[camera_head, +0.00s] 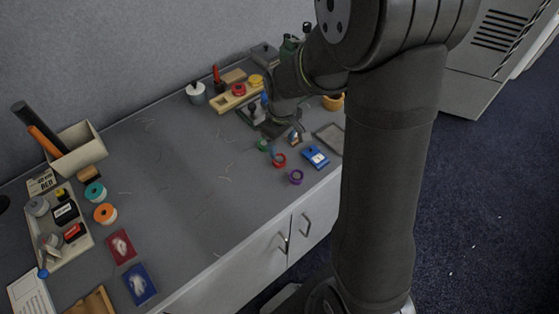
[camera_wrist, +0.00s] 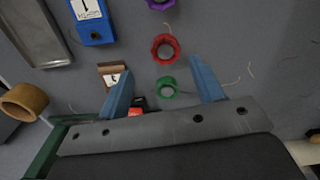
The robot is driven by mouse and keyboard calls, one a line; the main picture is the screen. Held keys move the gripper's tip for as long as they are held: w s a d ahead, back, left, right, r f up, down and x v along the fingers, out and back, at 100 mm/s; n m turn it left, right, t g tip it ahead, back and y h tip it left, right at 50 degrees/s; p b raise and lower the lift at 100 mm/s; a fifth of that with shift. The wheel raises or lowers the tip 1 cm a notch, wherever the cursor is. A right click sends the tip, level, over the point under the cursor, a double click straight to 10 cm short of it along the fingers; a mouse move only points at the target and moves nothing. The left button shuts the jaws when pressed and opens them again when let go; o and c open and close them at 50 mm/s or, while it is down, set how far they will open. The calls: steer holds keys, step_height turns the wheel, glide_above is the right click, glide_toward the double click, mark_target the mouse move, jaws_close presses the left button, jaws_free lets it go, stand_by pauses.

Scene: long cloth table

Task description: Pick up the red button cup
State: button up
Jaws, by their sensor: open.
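The red button cup (camera_head: 280,160) sits on the grey table near its front edge, with a green cup (camera_head: 262,145) behind it and a purple cup (camera_head: 296,177) in front. In the wrist view the red cup (camera_wrist: 176,49) shows its open top, just beyond my fingertips and roughly centred between them. The green cup (camera_wrist: 167,94) lies between my two blue fingers, nearer the palm, and the purple cup (camera_wrist: 160,4) is at the top edge. My gripper (camera_wrist: 162,66) is open and holds nothing. In the head view my gripper (camera_head: 284,139) hangs above the table just behind the red cup.
A blue labelled box (camera_head: 315,157) stands right of the red cup, with a grey tray (camera_head: 330,138) behind it. A small brown labelled block (camera_wrist: 113,73) lies by my left finger. A tan roll (camera_wrist: 25,102) is farther left. The middle of the table is mostly clear.

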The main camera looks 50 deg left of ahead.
mark_target(279, 160)
steer(key=shift+s+a+f, duration=0.1)
steer(key=shift+s+f, duration=0.1)
steer(key=shift+f, duration=1.4)
steer(key=shift+s+f, duration=0.2)
steer(key=shift+f, duration=1.35)
steer(key=c, duration=1.1)
steer(key=shift+o, duration=0.2)
steer(key=shift+r, duration=0.5)
steer(key=r, duration=0.3)
steer(key=shift+w+d+r, duration=0.25)
steer(key=shift+r, duration=0.1)
steer(key=w+d+r, duration=0.6)
steer(key=d, duration=0.3)
steer(key=shift+r, duration=0.15)
